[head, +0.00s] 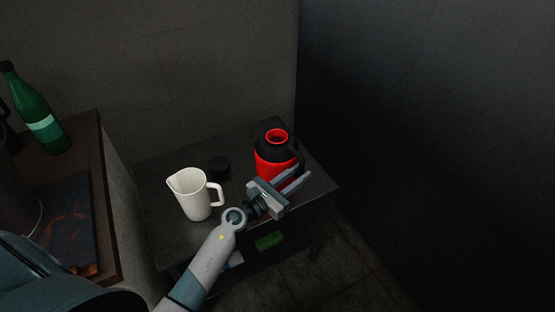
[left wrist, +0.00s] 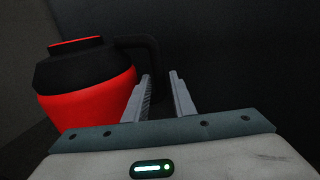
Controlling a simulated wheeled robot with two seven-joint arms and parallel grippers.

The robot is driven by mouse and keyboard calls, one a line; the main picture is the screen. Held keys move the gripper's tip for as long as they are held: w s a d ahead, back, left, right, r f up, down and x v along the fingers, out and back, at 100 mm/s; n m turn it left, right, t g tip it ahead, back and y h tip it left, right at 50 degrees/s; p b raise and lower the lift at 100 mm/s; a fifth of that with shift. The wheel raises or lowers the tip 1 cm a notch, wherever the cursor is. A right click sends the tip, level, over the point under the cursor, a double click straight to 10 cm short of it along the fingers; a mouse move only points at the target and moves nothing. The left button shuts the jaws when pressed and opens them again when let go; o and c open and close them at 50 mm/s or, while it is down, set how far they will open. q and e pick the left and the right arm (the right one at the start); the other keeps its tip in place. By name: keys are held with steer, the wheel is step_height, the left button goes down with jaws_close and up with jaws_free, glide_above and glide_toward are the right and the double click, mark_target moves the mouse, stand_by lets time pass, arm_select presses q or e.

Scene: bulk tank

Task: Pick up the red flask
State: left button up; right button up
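The red flask (head: 269,166) stands upright on the right part of a dark small table, with a black shoulder and a black handle on its right side. My left gripper (head: 298,179) is at the flask's near right side, by the handle. In the left wrist view the flask (left wrist: 88,97) is at the left and its black handle (left wrist: 152,62) reaches down behind the fingers. The left gripper (left wrist: 162,90) is open, its two fingers apart with nothing seen held between them. Whether a finger touches the handle, I cannot tell. My right gripper is not in view.
A white pitcher (head: 195,194) and a black lid-like disc (head: 219,167) stand on the small table (head: 238,147), left of the flask. A green bottle (head: 36,112) stands on the brown cabinet at the left. A green box (head: 269,241) lies below the tabletop.

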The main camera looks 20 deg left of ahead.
arm_select(q)
steer(key=shift+w+d+f, duration=0.1)
steer(key=shift+w+d, duration=0.15)
steer(key=shift+w, duration=0.45)
steer(key=shift+c, duration=0.2)
jaws_close()
steer(key=shift+s, duration=0.1)
stand_by(0.9)
